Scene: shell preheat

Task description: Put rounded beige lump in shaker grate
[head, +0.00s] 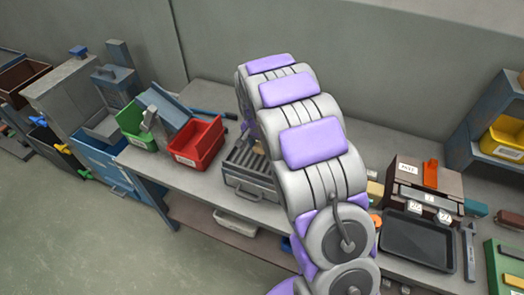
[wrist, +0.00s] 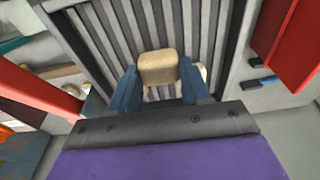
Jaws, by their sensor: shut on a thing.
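The rounded beige lump (wrist: 158,67) is between the blue fingers of my gripper (wrist: 158,82) in the wrist view. My gripper is shut on it. The lump shows over the slats of the grey shaker grate (wrist: 217,40); whether it touches them I cannot tell. Another pale piece shows partly behind the right finger. In the head view the grate (head: 250,181) sits on the bench, left of my arm. My arm hides part of it, and the lump is not clearly seen there.
A red bin (head: 197,143) and a green bin (head: 137,128) stand left of the grate. In the wrist view, red things flank the grate on both sides.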

